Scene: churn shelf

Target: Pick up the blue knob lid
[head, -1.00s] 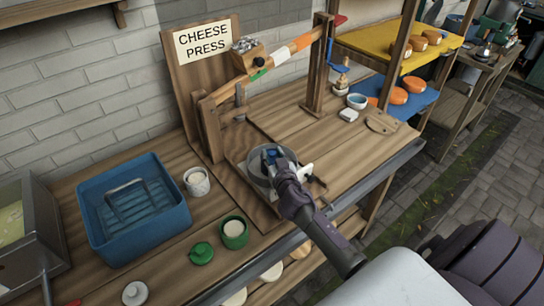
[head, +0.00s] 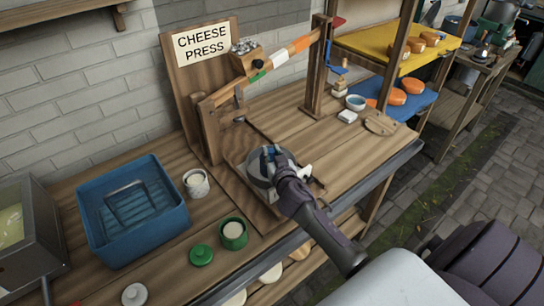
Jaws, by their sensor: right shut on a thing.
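The blue knob lid (head: 267,154) shows as a small blue patch between the fingers of my right gripper (head: 271,159). The gripper is shut on it, at a grey round pot (head: 254,176) on the bench in front of the cheese press. My gripper and wrist cover most of the lid and pot, so I cannot tell whether the lid touches the pot rim. My left gripper is not in view.
The press's wooden frame (head: 211,137) and striped lever (head: 268,66) stand behind. A blue bin (head: 157,240), a white pot (head: 197,182), a green pot (head: 232,241) and a green lid (head: 201,255) lie left. Bench space to the right is mostly clear.

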